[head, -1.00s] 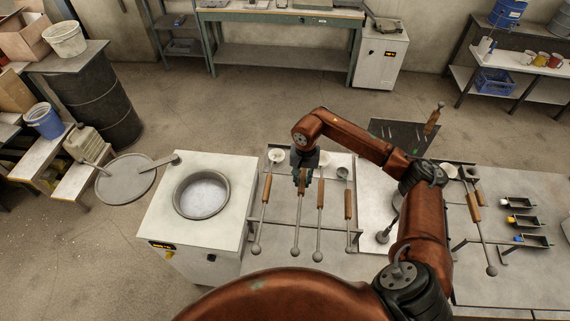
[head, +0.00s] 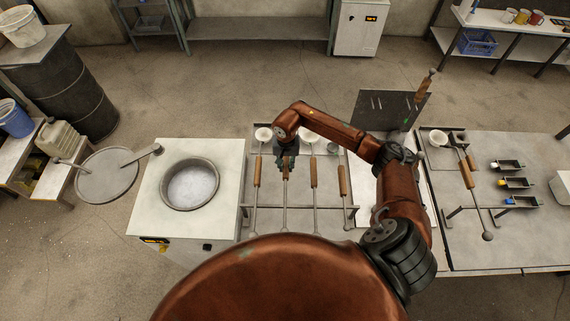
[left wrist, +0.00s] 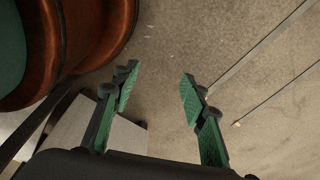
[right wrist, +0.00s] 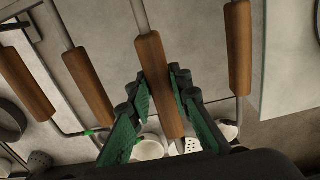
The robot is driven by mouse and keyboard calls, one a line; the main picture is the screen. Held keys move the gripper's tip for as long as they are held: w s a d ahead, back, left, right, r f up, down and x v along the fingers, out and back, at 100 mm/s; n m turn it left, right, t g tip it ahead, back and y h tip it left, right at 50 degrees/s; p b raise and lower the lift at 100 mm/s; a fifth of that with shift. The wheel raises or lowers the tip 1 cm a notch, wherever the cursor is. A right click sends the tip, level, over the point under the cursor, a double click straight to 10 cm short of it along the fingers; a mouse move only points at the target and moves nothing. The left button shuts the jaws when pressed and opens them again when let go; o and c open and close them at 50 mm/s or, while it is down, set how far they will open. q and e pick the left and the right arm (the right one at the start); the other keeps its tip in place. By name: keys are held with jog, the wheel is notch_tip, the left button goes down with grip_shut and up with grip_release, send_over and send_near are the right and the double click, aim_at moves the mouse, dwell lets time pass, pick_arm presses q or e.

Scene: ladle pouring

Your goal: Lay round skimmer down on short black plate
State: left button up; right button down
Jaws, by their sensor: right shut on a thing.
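My right gripper (head: 286,160) is shut on the wooden handle of a long tool (right wrist: 160,85), in line with the other tools on the left rack. My left gripper (left wrist: 160,78) is open and empty above the floor.
Wooden-handled ladles (head: 314,176) lie on both sides of the held tool. A round pot (head: 189,184) in a white unit stands left. A dark slotted board (head: 392,106) stands behind my right arm. Small trays (head: 515,183) sit on the right bench.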

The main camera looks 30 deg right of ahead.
notch_tip(320, 180, down, 2)
jog(key=shift+a+b, duration=0.1)
jog(key=shift+b, duration=0.25)
jog(key=shift+f, duration=0.3)
jog(key=shift+f+b, duration=0.35)
jog(key=shift+f, duration=0.25)
pick_arm(q)
jog(key=shift+w+d+f, duration=0.1)
jog(key=shift+w+f, duration=0.55)
jog(key=shift+f, duration=0.2)
pick_arm(e)
jog(key=shift+f, duration=0.45)
pick_arm(q)
jog(key=shift+w+f+b, duration=0.15)
jog(key=shift+f+b, duration=0.2)
jog(key=shift+b, duration=0.15)
pick_arm(e)
jog(key=shift+f, duration=0.25)
jog(key=c, duration=1.7)
grip_release()
jog(key=shift+s+f, duration=0.1)
